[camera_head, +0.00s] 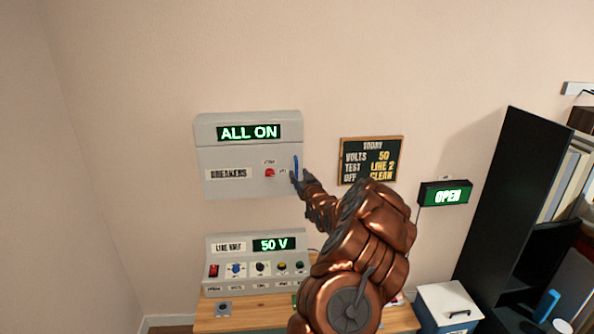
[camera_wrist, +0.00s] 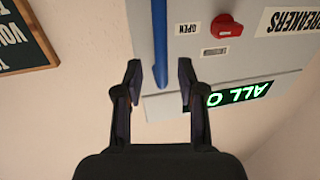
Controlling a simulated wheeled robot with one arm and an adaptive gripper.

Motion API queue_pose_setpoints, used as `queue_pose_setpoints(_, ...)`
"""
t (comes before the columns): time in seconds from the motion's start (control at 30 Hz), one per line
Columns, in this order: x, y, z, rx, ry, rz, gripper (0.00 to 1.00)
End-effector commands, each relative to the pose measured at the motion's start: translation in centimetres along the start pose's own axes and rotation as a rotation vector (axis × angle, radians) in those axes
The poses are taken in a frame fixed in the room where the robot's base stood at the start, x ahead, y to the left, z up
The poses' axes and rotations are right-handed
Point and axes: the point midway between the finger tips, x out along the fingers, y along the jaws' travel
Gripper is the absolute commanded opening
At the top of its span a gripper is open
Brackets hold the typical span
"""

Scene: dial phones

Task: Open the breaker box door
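The grey breaker box (camera_head: 225,150) hangs on the wall, with a green ALL ON display at its top and a BREAKERS label. Its door looks shut. A blue vertical bar handle (camera_head: 296,165) is at the door's right side; it also shows in the wrist view (camera_wrist: 160,45). A red knob (camera_head: 270,172) sits left of the handle, between small labels; in the wrist view the knob (camera_wrist: 228,26) is beside the OPEN label. My gripper (camera_head: 301,178) is at the handle. In the wrist view its fingers (camera_wrist: 159,72) are apart on either side of the handle, with gaps showing.
A control console (camera_head: 258,262) with a 50 V display stands on a wooden table (camera_head: 245,318) below. A chalkboard sign (camera_head: 370,160) and a lit OPEN sign (camera_head: 445,194) are to the right. A black shelf (camera_head: 495,210) stands far right. The wall left of the box is bare.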

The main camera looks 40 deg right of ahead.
Motion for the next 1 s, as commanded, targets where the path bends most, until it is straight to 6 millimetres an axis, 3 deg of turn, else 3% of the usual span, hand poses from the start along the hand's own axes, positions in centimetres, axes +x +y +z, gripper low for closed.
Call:
queue_pose_setpoints(0.3,2.5,0.0,0.0,-0.001,-0.002,0.000,0.39)
queue_pose_setpoints(0.77,3.1,-0.1,0.0,0.001,0.000,-0.002,0.39)
queue_pose_setpoints(1.0,3.1,-0.1,0.0,0.001,0.000,-0.001,0.16)
